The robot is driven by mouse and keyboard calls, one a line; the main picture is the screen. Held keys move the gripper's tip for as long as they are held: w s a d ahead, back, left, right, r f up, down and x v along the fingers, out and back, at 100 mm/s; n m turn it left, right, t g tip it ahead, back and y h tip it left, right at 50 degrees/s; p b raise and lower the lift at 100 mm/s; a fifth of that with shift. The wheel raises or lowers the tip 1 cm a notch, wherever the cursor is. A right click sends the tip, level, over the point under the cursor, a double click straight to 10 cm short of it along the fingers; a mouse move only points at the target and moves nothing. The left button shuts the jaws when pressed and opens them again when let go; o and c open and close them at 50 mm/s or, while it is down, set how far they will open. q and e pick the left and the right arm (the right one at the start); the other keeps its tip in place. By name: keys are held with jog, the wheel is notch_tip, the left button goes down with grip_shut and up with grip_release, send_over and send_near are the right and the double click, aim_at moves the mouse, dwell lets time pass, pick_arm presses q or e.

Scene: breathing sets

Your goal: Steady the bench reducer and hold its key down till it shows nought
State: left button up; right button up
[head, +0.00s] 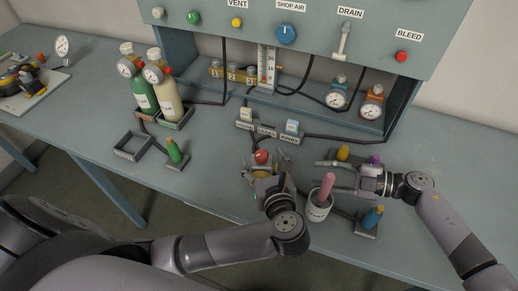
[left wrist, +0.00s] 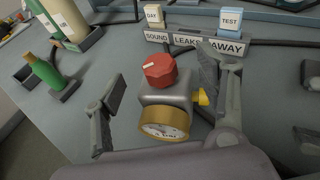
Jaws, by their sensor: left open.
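The bench reducer (left wrist: 165,97) is a grey block with a red knob (left wrist: 159,70) on top, a brass-rimmed gauge (left wrist: 166,127) facing me and a small yellow key (left wrist: 202,97) on its right side. The gauge needle is too small to read. In the head view its red knob (head: 262,156) shows at the bench middle. My left gripper (left wrist: 160,82) is open, one finger on each side of the reducer. The left finger is clear of it; the right one is close to the key, contact unclear.
The white cup (head: 318,209) holds a pink-handled thing. Yellow (head: 343,153), purple (head: 375,160) and blue (head: 372,217) pieces surround the right gripper. A labelled block (head: 266,131) with cream and pale blue tabs stands behind the reducer. Green (head: 142,95) and cream bottles stand left.

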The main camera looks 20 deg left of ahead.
aim_at(259, 150)
pick_arm(q)
jog(key=x, duration=0.5)
jog(key=shift+w+a+f, duration=0.1)
jog(key=shift+w+a, duration=0.15)
jog(key=shift+w, duration=0.05)
grip_shut()
jog(key=shift+f, duration=0.1)
pick_arm(e)
grip_shut()
dwell(0.7)
dwell(1.2)
